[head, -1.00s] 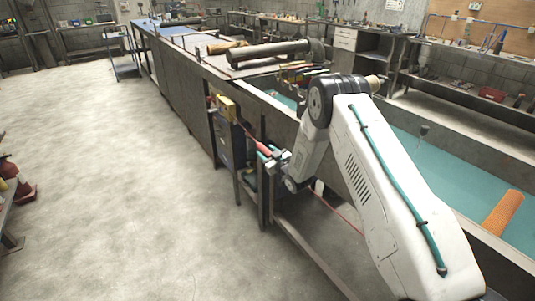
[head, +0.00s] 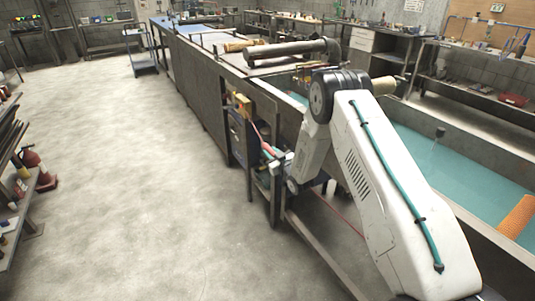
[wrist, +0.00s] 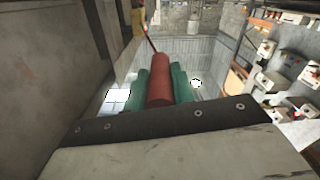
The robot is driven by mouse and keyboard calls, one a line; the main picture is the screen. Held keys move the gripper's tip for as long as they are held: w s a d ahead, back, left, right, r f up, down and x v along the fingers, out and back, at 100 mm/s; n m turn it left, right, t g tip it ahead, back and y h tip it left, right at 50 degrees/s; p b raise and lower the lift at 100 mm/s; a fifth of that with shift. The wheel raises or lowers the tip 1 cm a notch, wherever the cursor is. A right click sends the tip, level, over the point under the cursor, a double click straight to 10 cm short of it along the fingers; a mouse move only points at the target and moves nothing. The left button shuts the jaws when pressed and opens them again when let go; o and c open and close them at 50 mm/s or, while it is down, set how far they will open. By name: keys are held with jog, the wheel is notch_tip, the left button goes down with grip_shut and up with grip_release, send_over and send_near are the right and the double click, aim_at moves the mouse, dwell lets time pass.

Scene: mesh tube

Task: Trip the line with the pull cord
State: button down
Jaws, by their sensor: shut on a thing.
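The pull cord's red handle (wrist: 159,88) is between the two green fingers of my gripper (wrist: 160,86) in the wrist view. My gripper is shut on it. The thin cord (wrist: 150,40) is straight from the handle up to a yellow switch box (wrist: 137,14). In the head view the yellow box (head: 243,104) is on the tank's near side, with the red handle (head: 267,148) below and right of it. My gripper (head: 271,156) is partly hidden there by its own wrist. I cannot tell whether the switch has tripped.
The long tank (head: 455,185) holds teal water, with an orange mesh tube (head: 517,215) at its right. A thin red line (head: 345,222) runs along the tank's lower side. Open floor (head: 130,180) is on the left, beside a shelf with a red extinguisher (head: 32,160).

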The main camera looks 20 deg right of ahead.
jog(key=c, duration=1.2)
grip_release()
jog(key=shift+a, duration=0.15)
jog(key=shift+o, duration=0.2)
jog(key=shift+s, duration=0.1)
jog(key=v, duration=0.7)
jog(key=shift+s, duration=0.45)
jog(key=v, duration=0.9)
jog(key=shift+d, duration=0.25)
